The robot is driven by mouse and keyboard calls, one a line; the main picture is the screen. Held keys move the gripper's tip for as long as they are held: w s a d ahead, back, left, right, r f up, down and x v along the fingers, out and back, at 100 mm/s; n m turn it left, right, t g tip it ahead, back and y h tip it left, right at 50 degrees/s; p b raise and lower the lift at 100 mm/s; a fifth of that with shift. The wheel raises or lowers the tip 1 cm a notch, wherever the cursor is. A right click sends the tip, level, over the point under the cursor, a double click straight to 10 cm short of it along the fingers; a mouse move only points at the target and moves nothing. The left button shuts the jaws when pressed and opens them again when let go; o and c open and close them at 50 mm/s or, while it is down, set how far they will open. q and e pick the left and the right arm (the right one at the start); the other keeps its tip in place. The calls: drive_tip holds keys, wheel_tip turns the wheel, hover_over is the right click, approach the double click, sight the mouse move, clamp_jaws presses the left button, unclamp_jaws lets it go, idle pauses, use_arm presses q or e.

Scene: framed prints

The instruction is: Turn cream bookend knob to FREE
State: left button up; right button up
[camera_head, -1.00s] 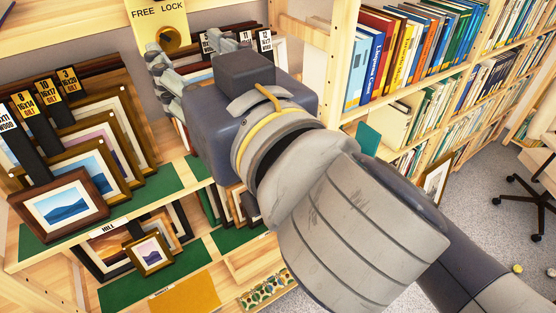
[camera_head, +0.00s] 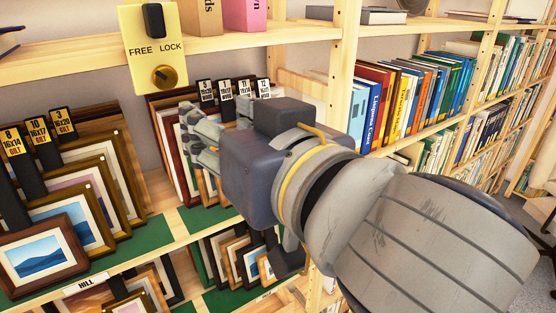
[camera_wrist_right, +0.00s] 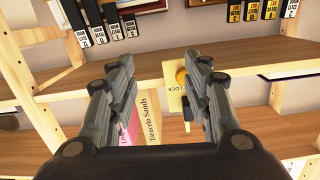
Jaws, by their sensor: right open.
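The cream bookend (camera_head: 148,45) is an upright plate at the upper left in the head view, marked FREE at left and LOCK at right. Its dark round knob (camera_head: 164,76) sits in a brass-coloured ring below the words; I cannot tell which word it points to. A black piece is on the plate's top part. My right gripper (camera_head: 192,128) is open and empty, below and right of the knob, apart from it. In the wrist view, the bookend (camera_wrist_right: 172,76) shows between the open fingers (camera_wrist_right: 162,68), closer to the right one, which partly covers it. My left gripper is not in view.
Framed prints (camera_head: 45,258) with black label tags stand on the shelf below, at left and behind the gripper. A pink book (camera_head: 245,14) stands right of the bookend on the upper shelf. A wooden upright (camera_head: 345,70) and bookshelves lie to the right.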

drive_tip(key=w+d+f+m+g+h, duration=0.1)
drive_tip(key=w+f, duration=0.4)
drive_tip(key=f, duration=0.3)
drive_tip(key=w+d+f+m+g+h+b, duration=0.1)
drive_tip(key=w+f, duration=0.3)
drive_tip(key=f, duration=0.4)
drive_tip(key=w+d+f+m+g+h, duration=0.1)
drive_tip(key=w+d+f, duration=0.2)
drive_tip(key=w+f, duration=0.2)
wheel_tip(320, 180, down, 3)
drive_tip(key=shift+w+d+f+m+h, duration=0.1)
drive_tip(key=shift+w+d+m+h, duration=0.15)
drive_tip(key=shift+w+m+h, duration=0.05)
